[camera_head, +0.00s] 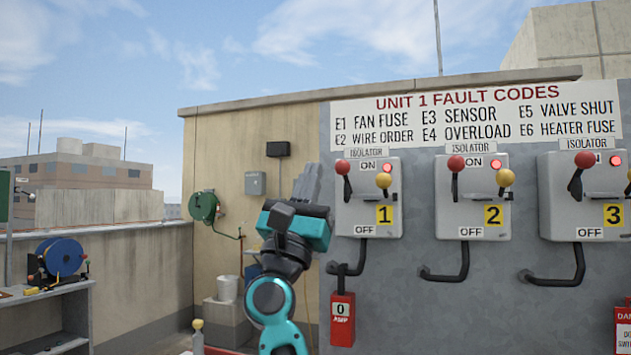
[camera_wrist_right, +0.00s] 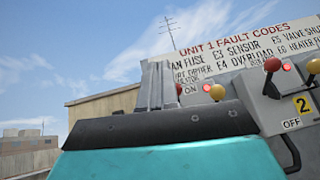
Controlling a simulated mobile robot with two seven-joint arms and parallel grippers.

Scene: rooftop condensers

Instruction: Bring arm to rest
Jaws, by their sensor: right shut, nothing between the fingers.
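My right gripper (camera_head: 307,183) is raised in front of the rooftop wall, just left of isolator box 1, with its fingers pointing up. The fingers are together with nothing between them. In the right wrist view, the closed fingers (camera_wrist_right: 158,84) point up toward the fault code sign and the sky. They overlap the left part of isolator 1 in that view, and I cannot tell whether they touch it. My left gripper is not in either view.
A red tag box (camera_head: 343,318) hangs below. A shelf (camera_head: 60,290) with a blue reel (camera_head: 62,256) stands left. Open sky lies above my gripper.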

